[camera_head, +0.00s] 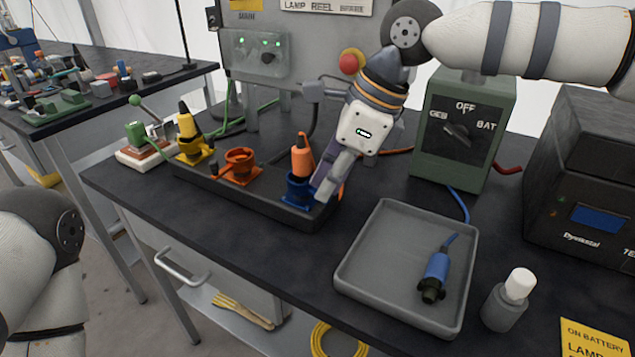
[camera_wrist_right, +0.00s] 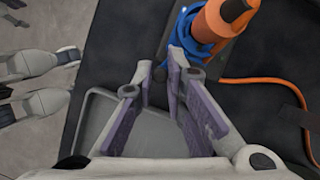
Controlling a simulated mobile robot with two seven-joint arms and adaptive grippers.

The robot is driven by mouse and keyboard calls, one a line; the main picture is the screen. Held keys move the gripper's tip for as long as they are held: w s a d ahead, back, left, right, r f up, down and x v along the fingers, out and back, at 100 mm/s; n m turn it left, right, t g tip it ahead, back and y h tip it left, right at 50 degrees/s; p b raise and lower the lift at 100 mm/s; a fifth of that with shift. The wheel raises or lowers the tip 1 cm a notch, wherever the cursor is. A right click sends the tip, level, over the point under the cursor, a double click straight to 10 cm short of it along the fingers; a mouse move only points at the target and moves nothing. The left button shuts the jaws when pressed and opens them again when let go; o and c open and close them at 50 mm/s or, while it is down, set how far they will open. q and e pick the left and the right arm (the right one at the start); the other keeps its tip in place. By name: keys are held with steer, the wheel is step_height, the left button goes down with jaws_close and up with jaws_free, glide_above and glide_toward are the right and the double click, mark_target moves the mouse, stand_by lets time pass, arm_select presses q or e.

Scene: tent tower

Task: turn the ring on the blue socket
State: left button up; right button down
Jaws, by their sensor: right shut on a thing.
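The blue socket (camera_head: 297,190) stands at the right end of a dark tray-like rail. An orange plug (camera_head: 302,155) stands upright in it. My right gripper (camera_head: 325,190) reaches down at the socket's right side, its fingers shut on the blue ring at the socket. In the right wrist view the ring (camera_wrist_right: 188,40) shows at the fingertips, with the orange plug (camera_wrist_right: 222,22) beyond. The fingers hide part of the ring. My left gripper is out of view; only part of my left arm shows at lower left.
An orange socket (camera_head: 240,163) and a yellow plug (camera_head: 187,130) share the rail (camera_head: 262,200). A grey tray (camera_head: 385,225) holding a blue connector (camera_head: 435,275) lies nearby. A bottle (camera_head: 508,300), a green switch box (camera_head: 465,130) and a dark instrument (camera_head: 590,180) stand to the right.

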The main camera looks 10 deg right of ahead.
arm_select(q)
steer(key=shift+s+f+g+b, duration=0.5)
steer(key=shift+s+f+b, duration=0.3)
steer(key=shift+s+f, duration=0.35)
arm_select(e)
steer(key=shift+w+d+f+n+g, duration=0.1)
steer(key=shift+w+d+n+g, duration=0.25)
steer(key=shift+n, duration=0.45)
steer(key=shift+w+d+r+n+g, duration=0.1)
steer(key=shift+w+d+n+g, duration=0.2)
steer(key=shift+n, duration=0.5)
steer(key=shift+w+d+f+n+g, duration=0.1)
steer(key=shift+w+d+n+g, duration=0.2)
steer(key=shift+n, duration=0.5)
steer(key=shift+w, duration=0.1)
steer(key=c, duration=1.6)
jaws_free()
steer(key=shift+c, duration=0.2)
steer(key=v, duration=1.2)
